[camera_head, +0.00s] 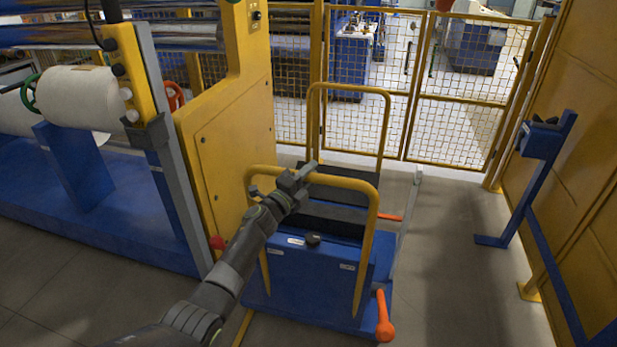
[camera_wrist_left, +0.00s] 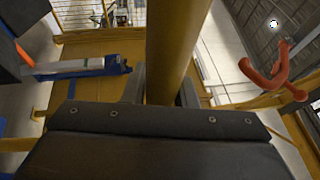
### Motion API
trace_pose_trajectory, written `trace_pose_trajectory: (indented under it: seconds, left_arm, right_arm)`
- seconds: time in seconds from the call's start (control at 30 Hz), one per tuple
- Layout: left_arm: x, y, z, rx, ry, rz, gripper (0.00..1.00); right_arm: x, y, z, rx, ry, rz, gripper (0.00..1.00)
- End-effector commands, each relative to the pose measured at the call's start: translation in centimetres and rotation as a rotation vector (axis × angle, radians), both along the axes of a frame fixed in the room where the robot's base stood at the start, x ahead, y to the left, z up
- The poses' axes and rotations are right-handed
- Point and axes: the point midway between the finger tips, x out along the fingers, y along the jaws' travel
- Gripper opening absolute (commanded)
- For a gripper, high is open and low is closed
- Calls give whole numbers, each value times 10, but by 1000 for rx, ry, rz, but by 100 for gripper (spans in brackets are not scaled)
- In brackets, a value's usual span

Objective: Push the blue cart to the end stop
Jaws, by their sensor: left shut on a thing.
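The blue cart (camera_head: 312,265) stands in the middle of the head view, beside a yellow machine panel. It has a yellow tube handle (camera_head: 345,184) at the near end and another yellow hoop (camera_head: 350,88) at the far end. My left gripper (camera_head: 297,180) is shut on the top bar of the near handle. In the left wrist view the yellow bar (camera_wrist_left: 175,45) runs between the fingers (camera_wrist_left: 160,88). I cannot pick out the end stop for certain. My right gripper is in neither view.
A yellow mesh fence (camera_head: 450,125) closes the far side. A blue stand (camera_head: 540,165) is at the right, with clear grey floor (camera_head: 450,240) between it and the cart. White rolls (camera_head: 75,97) on a blue machine base (camera_head: 95,215) are at the left.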

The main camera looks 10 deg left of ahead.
Motion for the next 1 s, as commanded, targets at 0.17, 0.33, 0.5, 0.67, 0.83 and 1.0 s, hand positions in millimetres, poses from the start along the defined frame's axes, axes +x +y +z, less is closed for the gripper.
trace_pose_trajectory:
  seconds: [0.17, 0.33, 0.5, 0.67, 0.83, 1.0]
  left_arm:
    - [-1, -2, -12, 0, 17, -3, 0]
    - [-1, -2, -12, 0, 17, -3, 0]
    - [-1, -1, -12, -1, 17, -2, 0]
    - [-1, -1, -10, -1, 15, -2, 45]
    - [0, -1, -7, 0, 11, -1, 47]
    - [-1, 0, -6, 0, 9, -1, 47]
  right_arm:
    - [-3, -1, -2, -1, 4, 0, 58]
    - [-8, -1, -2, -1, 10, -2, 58]
    - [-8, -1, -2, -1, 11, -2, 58]
    - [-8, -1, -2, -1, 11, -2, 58]
    - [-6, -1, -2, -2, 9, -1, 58]
    - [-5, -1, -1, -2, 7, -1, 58]
